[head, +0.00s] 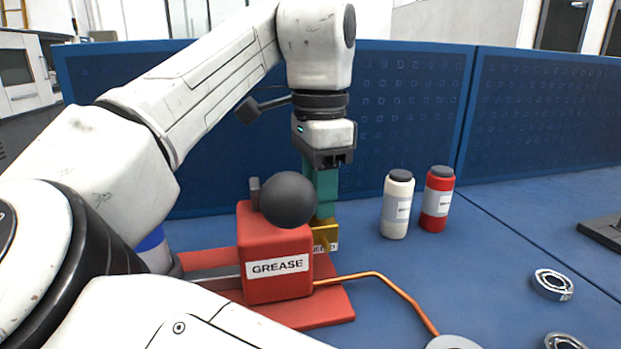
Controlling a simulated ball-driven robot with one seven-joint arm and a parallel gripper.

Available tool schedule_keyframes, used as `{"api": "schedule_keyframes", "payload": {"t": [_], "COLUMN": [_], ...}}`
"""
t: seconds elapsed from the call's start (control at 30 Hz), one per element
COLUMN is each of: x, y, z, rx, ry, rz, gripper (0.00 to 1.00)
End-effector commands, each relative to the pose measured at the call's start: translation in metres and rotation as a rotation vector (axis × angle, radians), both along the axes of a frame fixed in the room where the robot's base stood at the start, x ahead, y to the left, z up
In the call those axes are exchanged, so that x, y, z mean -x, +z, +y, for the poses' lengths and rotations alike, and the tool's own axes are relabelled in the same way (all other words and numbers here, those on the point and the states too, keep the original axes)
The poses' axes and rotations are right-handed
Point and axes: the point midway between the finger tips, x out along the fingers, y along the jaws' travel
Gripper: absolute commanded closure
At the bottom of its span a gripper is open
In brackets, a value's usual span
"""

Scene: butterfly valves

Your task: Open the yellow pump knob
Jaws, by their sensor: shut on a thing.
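The yellow knob (325,233) stands behind and to the right of the red pump box labelled GREASE (275,262). A white label beneath it is partly hidden. My gripper (322,212) points straight down with teal fingers. Its fingertips are at the top of the yellow knob and it is shut on it. The box and a dark ball (287,199) in front of it hide part of the fingers and knob.
A white bottle (397,205) and a red bottle (437,200) stand to the right of my gripper. A copper pipe (385,285) runs from the pump to the lower right. Metal rings (552,284) lie at the right. A blue pegboard (405,110) closes off the back.

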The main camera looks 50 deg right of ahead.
Motion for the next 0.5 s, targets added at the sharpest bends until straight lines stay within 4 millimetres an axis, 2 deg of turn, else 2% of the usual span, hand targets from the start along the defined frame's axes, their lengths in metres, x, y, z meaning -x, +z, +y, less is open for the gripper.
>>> {"api": "schedule_keyframes", "payload": {"t": [0.03, 0.3, 0.5], "x": [0.0005, 0.0001, -0.0002], "y": [0.0067, 0.0026, 0.0004], "z": [-0.0004, 0.0000, 0.0002], "rx": [0.003, 0.000, 0.000], "ry": [0.026, 0.150, 0.162], "rz": [0.004, 0.001, -0.001], "gripper": [0.98, 0.98, 0.98]}}
